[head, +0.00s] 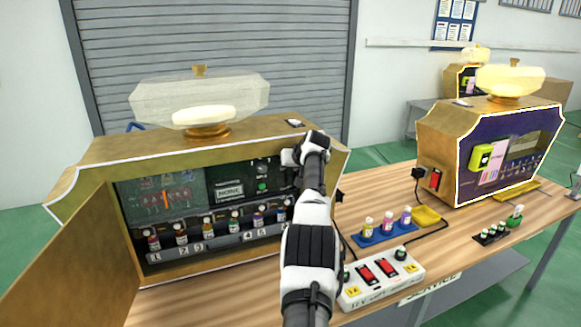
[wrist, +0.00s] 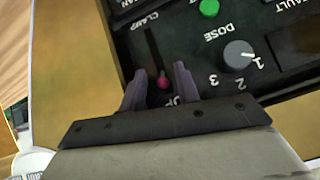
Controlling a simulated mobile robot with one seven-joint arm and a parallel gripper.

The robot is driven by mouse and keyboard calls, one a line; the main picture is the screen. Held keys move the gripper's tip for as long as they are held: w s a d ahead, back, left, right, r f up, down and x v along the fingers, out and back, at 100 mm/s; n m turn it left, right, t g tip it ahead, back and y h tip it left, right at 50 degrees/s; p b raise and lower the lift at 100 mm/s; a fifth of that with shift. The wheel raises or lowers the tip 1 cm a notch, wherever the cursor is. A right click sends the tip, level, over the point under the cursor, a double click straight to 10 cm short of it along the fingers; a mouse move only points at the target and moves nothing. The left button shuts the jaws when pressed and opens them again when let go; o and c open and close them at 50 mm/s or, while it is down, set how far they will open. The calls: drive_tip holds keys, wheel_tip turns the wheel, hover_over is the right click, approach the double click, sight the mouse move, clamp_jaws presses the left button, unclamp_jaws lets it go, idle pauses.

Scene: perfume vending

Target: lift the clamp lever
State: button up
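The clamp lever is a small slot with a pink-red knob (wrist: 163,82) on the dark control panel, under the printed word CLAMP, in the wrist view. The knob sits at the lower end of the slot. My gripper (wrist: 159,85) is open, with its two grey fingers on either side of the knob. I cannot tell whether the fingers touch it. In the head view my arm reaches into the right side of the open gold machine (head: 240,145), and it hides the lever and my fingertips.
A DOSE dial (wrist: 238,55) and a green button (wrist: 208,7) are right of the lever. The machine's open door (head: 80,265) stands at the left. Numbered bottles (head: 219,222) line its lower shelf. A power strip (head: 382,275) and a blue bottle tray (head: 384,234) are on the table.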

drive_tip(key=shift+s+d+b, duration=0.1)
drive_tip(key=shift+b, duration=1.15)
drive_tip(key=b+v, duration=1.1)
drive_tip(key=v, duration=0.2)
drive_tip(key=shift+s+r, duration=0.15)
drive_tip(key=shift+r, duration=0.15)
